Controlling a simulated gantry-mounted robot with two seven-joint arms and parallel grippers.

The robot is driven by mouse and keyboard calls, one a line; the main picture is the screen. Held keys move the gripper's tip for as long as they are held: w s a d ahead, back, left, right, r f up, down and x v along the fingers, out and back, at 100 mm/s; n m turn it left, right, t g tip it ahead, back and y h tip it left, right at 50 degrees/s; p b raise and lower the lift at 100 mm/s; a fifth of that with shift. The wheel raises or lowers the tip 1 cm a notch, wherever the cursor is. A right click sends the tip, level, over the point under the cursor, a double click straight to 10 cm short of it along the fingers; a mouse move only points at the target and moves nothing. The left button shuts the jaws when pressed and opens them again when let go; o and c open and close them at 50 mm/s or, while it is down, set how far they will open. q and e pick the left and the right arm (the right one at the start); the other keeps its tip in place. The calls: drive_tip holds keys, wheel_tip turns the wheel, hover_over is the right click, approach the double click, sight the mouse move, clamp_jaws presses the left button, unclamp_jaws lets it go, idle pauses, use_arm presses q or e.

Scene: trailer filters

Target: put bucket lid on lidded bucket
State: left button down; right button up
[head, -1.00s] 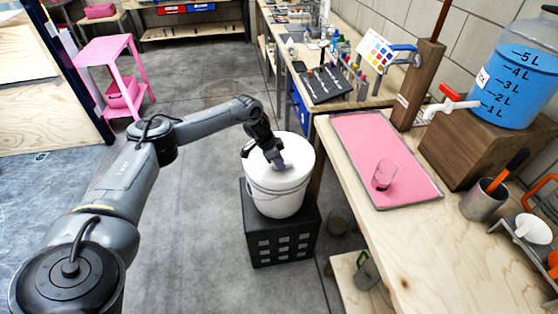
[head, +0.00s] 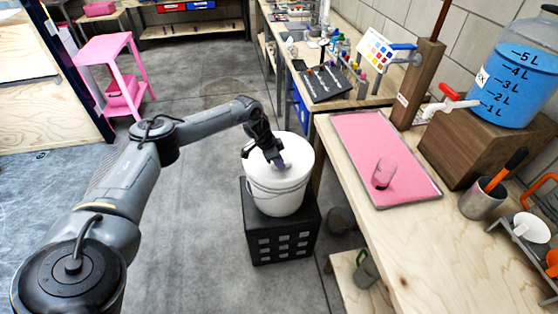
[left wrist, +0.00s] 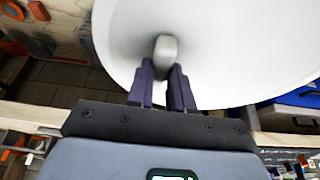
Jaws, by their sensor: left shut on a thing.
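The white lidded bucket (head: 278,196) stands upright on a black crate. The white round bucket lid (head: 297,152) is at the bucket's top; from the head view I cannot tell whether it is fully seated. My left gripper (head: 278,163) reaches down over the lid from the left. In the left wrist view the lid (left wrist: 235,60) fills much of the picture, and my left gripper (left wrist: 165,75) is shut on its light knob (left wrist: 166,48). My right gripper is not in view.
The black crate (head: 281,238) stands on the floor beside a wooden workbench (head: 420,245). The bench holds a pink tray (head: 365,140) with a clear glass (head: 383,174), a metal cup (head: 484,200) and a blue water container (head: 515,85). Floor left of the crate is clear.

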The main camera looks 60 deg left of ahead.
use_arm(q)
drive_tip(key=shift+f+p, duration=0.15)
drive_tip(key=shift+p, duration=0.2)
idle(0.8)
drive_tip(key=shift+c, duration=2.3)
unclamp_jaws()
drive_tip(key=shift+r+p, duration=3.55)
drive_tip(key=shift+p, duration=0.35)
drive_tip(key=shift+f, duration=0.1)
